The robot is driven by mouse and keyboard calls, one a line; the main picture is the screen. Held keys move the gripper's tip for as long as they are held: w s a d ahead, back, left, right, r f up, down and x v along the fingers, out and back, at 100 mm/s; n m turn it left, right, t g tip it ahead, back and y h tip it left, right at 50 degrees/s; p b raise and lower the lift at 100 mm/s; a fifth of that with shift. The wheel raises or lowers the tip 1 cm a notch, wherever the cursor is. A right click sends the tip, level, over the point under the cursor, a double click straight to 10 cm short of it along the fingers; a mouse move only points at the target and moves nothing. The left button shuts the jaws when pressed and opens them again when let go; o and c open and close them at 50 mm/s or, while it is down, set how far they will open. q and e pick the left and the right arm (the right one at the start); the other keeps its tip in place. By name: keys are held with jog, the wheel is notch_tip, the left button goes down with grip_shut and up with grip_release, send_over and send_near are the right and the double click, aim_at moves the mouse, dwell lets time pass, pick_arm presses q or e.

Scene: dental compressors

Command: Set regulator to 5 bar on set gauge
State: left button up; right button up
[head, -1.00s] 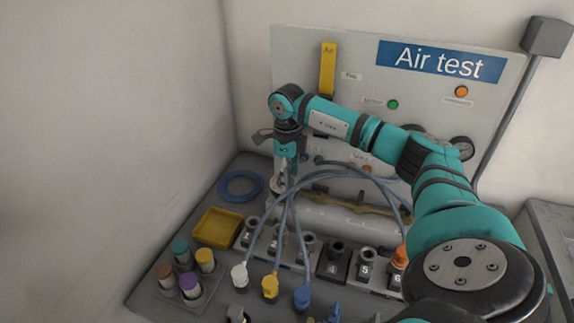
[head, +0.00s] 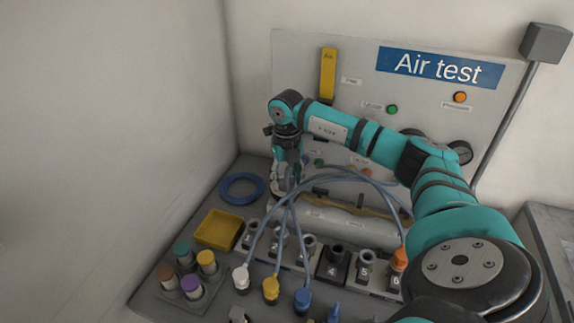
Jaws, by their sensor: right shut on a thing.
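My right gripper (head: 285,188) points down at the back left of the bench, in front of the panel (head: 303,60). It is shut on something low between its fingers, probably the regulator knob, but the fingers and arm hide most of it. Two gauges show on the panel. One gauge (head: 460,152) is partly behind my right arm, and the other (head: 412,132) is mostly covered by it. Their needles are too small to read, and I cannot tell which is the set gauge. My left gripper is not in view.
Blue, yellow and white hose plugs (head: 270,289) lie before a row of numbered sockets (head: 333,262). An orange plug (head: 399,258) sits at socket 6. A yellow tray (head: 218,229), a blue ring (head: 241,188) and several capped cylinders (head: 190,286) stand at the left. Hoses arch close to the gripper.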

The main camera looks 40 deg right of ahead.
aim_at(287, 179)
jog(key=shift+w+m, duration=0.1)
jog(key=shift+m, duration=1)
jog(key=o, duration=1.2)
jog(key=shift+c, duration=0.2)
notch_tip(287, 179, up, 12)
